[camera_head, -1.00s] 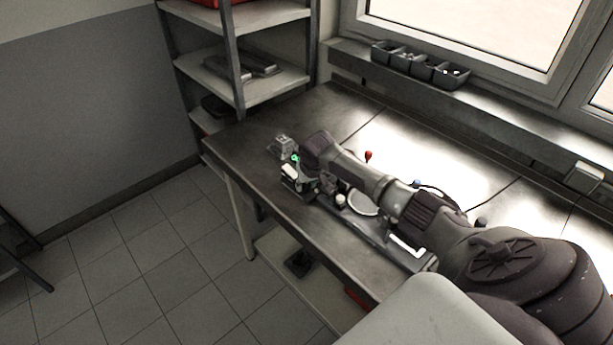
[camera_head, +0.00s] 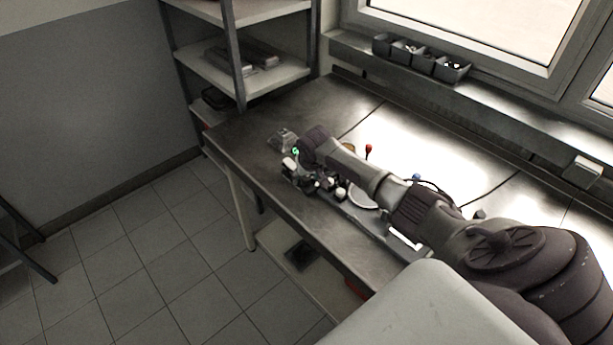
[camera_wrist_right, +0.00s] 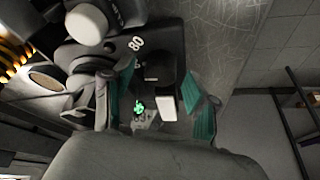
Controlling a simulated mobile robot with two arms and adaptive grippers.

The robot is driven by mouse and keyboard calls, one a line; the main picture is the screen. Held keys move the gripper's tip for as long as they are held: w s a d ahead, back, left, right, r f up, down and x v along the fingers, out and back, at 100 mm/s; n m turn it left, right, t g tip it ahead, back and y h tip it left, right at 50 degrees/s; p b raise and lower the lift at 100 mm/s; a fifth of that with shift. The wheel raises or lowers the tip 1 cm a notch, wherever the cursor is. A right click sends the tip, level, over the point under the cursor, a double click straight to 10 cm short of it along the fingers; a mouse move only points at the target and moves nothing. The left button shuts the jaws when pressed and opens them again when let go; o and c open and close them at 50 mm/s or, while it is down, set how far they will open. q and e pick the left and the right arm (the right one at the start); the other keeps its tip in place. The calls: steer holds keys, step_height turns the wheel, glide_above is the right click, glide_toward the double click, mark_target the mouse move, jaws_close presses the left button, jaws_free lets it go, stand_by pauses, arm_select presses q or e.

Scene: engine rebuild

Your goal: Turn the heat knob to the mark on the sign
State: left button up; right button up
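My right arm reaches over the bench, and its gripper (camera_head: 308,180) is low over a small device at the bench's front left. In the right wrist view the right gripper (camera_wrist_right: 160,100) is open, its teal-padded fingers apart. A dark round knob (camera_wrist_right: 160,68), which may be the heat knob, shows between and beyond the fingers; I cannot tell if they touch it. A green light (camera_wrist_right: 139,108) and a white block (camera_wrist_right: 166,107) also show between the fingers. The left gripper is not in view.
The metal bench (camera_head: 330,110) is clear toward the back left. A red-topped lever (camera_head: 368,149) stands behind my arm. Bins (camera_head: 421,60) stand on the window ledge, and a shelf rack (camera_head: 240,80) is behind.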

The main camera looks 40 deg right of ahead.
steer(key=shift+s+r, duration=0.1)
steer(key=shift+r, duration=0.05)
steer(key=v, duration=1.1)
steer(key=shift+r, duration=0.3)
steer(key=shift+s, duration=0.1)
